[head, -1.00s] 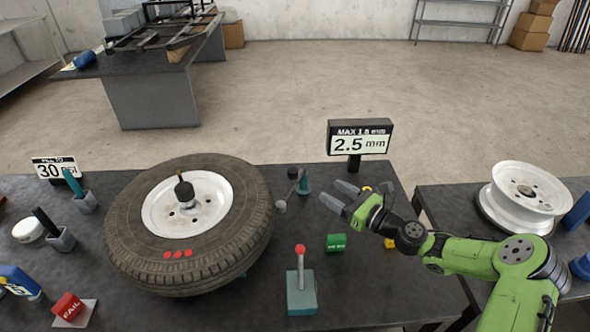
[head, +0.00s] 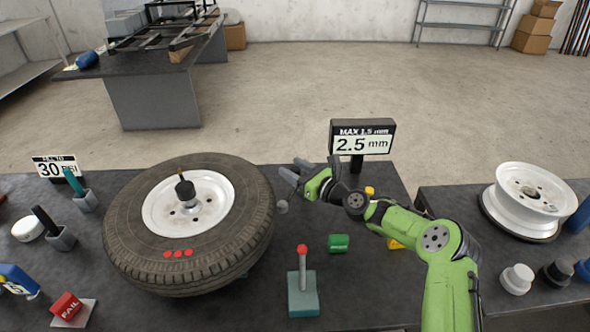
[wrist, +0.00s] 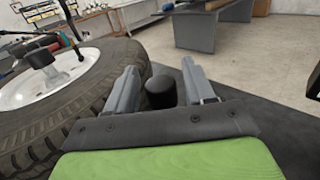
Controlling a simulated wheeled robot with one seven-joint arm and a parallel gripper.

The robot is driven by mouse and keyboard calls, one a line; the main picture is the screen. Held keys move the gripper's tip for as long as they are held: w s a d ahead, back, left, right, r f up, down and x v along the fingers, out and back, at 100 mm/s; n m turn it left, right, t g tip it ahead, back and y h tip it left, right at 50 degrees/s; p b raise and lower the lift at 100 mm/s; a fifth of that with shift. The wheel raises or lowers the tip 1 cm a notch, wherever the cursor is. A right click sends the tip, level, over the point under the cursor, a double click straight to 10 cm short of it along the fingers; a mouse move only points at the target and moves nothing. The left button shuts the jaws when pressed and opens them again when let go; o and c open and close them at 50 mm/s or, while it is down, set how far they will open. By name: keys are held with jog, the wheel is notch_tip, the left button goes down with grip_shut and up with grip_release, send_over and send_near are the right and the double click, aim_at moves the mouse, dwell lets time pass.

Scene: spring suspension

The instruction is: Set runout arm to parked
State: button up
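The runout arm stands just right of the tyre (head: 125,235). Its grey roller end (head: 282,207) shows beside the tyre's right side in the head view, while its teal post and dark knob are hidden behind my gripper (head: 291,169). In the wrist view a black knob (wrist: 160,92) sits between the two fingers of my gripper (wrist: 160,75). The fingers are apart, with a gap visible on each side of the knob. I cannot tell how deep the knob lies between them.
A gauge display (head: 362,138) reading 2.5 mm stands behind my gripper. A teal lever base with a red ball (head: 302,290) and a green block (head: 338,243) are in front. A white rim (head: 528,195) lies on the right table.

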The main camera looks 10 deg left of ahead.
grip_shut()
jog(key=d+n+g+y+b, duration=0.1)
jog(key=g, duration=0.1)
jog(key=n+g+y+b, duration=0.1)
jog(key=shift+d+n+g, duration=0.35)
jog(key=shift+n+g, duration=0.05)
jog(key=shift+d+n+g+b, duration=0.45)
jog(key=shift+n+g+b, duration=0.1)
jog(key=shift+g+b, duration=0.25)
jog(key=shift+d+n+g+b, duration=0.4)
jog(key=shift+n+g+b, duration=0.15)
jog(key=shift+g+b, duration=0.25)
jog(key=shift+o, duration=0.8)
grip_release()
jog(key=shift+d, duration=0.1)
